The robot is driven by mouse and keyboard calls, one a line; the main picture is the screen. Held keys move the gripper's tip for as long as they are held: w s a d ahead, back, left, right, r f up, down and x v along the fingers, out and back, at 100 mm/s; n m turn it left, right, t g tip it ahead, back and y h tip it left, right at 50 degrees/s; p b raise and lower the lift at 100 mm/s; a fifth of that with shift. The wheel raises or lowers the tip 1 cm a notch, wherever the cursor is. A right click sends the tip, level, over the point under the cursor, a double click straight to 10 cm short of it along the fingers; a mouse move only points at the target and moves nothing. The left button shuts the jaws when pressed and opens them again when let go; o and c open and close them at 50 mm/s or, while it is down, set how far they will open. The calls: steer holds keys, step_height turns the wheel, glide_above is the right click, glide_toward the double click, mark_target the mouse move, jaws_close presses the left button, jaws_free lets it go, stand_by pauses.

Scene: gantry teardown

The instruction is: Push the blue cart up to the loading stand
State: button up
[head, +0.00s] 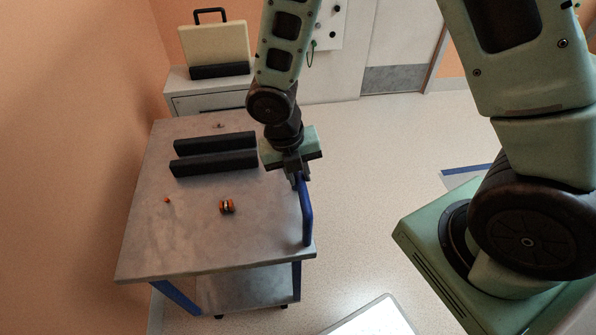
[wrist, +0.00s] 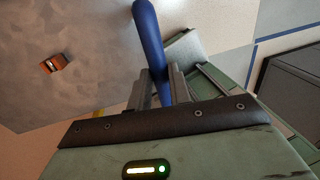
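My gripper (head: 297,176) is at the handle's far end. In the wrist view the blue handle (wrist: 149,35) passes between the two fingers of my gripper (wrist: 160,85), which look closed against it. Two black padded bars (head: 214,153) and a small orange-and-black part (head: 227,206) lie on the cart top. A pale cabinet (head: 205,88) stands beyond the cart's far edge; I cannot tell for sure whether it is the loading stand.
A cream case (head: 214,46) with a black handle stands on the cabinet. An orange wall (head: 70,150) runs close along the cart's left side. Open pale floor (head: 390,160) lies to the right, with a blue floor line (head: 466,169). A white-topped object (head: 370,320) shows at the bottom edge.

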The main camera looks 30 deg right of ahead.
jaws_close()
steer(key=shift+w+d+r+p, duration=0.1)
steer(key=shift+w+p, duration=0.25)
steer(key=w+d+p, duration=0.2)
steer(key=w+p, duration=0.2)
steer(key=w, duration=0.3)
steer(key=w+d+p, duration=0.3)
steer(key=w+p, duration=0.1)
steer(key=w, duration=0.4)
steer(key=shift+w, duration=0.15)
steer(key=o, duration=0.7)
jaws_free()
